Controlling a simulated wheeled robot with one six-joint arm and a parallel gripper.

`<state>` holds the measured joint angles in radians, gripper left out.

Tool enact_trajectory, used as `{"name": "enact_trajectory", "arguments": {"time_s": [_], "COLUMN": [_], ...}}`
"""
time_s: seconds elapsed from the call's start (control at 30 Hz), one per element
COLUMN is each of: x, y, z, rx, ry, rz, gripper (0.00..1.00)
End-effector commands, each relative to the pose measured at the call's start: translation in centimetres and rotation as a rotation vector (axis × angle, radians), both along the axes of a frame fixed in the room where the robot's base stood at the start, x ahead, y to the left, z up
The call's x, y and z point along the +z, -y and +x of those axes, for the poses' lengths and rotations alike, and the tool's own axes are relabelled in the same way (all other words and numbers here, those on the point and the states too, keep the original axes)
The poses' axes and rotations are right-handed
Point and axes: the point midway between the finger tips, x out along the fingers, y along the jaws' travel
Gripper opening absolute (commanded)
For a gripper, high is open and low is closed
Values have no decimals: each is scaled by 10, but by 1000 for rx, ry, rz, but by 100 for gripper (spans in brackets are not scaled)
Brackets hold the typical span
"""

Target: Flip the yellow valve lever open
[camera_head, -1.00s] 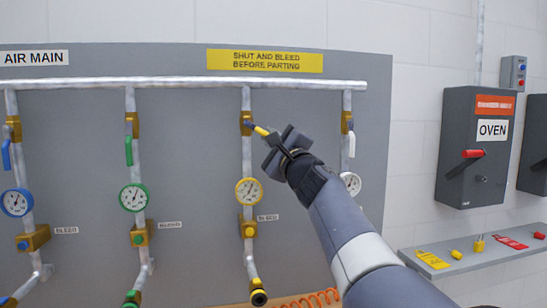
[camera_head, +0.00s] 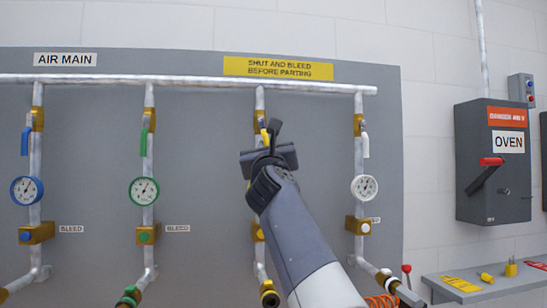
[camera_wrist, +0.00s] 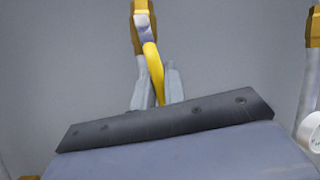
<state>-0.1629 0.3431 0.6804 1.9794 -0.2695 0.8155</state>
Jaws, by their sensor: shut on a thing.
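The yellow valve lever (camera_head: 265,137) is on the brass valve (camera_head: 258,116) of the third pipe from the left. In the wrist view the yellow lever (camera_wrist: 154,72) hangs down from the brass valve body (camera_wrist: 143,20), nearly in line with the pipe and slightly tilted. My gripper (camera_head: 271,130) is in front of that pipe and shut on the lever. Its fingers also show on both sides of the lever in the wrist view (camera_wrist: 157,88). The lever's lower end is hidden by my gripper. The yellow gauge is hidden behind my arm.
Neighbouring pipes carry a green lever (camera_head: 144,142), a blue lever (camera_head: 26,141) and a white lever (camera_head: 365,145), all hanging down. The white-lever pipe's gauge (camera_head: 364,187) is close to my arm's right. A grey oven switch box (camera_head: 492,160) and a shelf (camera_head: 470,289) are farther right.

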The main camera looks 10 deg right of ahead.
Motion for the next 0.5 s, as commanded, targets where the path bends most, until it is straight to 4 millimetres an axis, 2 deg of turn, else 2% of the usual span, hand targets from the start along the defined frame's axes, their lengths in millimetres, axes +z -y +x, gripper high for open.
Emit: {"name": "enact_trajectory", "arguments": {"time_s": [0.2, 0.5], "x": [-2, -2], "y": [-9, -14], "z": [1, 1], "rx": [1, 1], "ry": [-4, -3], "rz": [126, 209], "gripper": [0, 0]}}
